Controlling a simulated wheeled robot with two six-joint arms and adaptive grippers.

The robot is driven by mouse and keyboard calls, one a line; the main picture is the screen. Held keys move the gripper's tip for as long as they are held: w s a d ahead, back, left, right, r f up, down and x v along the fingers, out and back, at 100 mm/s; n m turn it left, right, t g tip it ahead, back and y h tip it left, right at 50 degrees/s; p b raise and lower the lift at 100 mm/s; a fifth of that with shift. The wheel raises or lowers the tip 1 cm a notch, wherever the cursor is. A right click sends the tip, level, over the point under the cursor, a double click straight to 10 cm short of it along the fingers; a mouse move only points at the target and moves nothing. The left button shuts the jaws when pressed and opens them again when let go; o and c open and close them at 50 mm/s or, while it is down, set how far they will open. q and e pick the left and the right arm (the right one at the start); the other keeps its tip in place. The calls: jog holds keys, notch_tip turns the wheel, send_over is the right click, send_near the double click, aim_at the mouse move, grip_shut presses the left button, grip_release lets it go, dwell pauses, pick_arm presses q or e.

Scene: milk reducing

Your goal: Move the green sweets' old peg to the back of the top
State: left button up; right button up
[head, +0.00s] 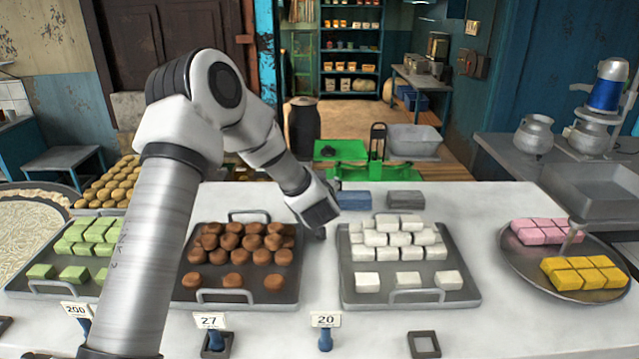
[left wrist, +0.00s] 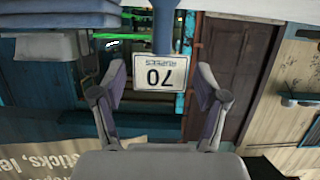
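The left wrist view shows a price tag reading 70 rupees (left wrist: 161,72), upside down in that picture, on a blue stem (left wrist: 163,28). The fingers of my left gripper (left wrist: 160,68) stand apart on either side of the tag, with no clear contact. In the head view my left gripper (head: 320,218) points down at the back of the white table, between the brown and white sweets; the 70 tag is hidden there. The green sweets (head: 88,236) are on a tray at the left, with a 200 tag (head: 76,310) in front. My right gripper is out of view.
The brown sweets' tray (head: 238,300) has a 27 tag (head: 209,320), and a 20 tag (head: 326,320) stands to its right. An empty square holder (head: 423,344) lies in front of the white sweets' tray (head: 458,295). Blue (head: 354,201) and grey blocks (head: 405,200) stand behind.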

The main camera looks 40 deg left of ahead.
pick_arm(q)
jog(key=shift+r, duration=0.1)
jog(key=shift+s+d+r, duration=0.15)
jog(key=b+v, duration=0.3)
jog(key=v, duration=0.8)
jog(key=shift+s+d+r, duration=0.2)
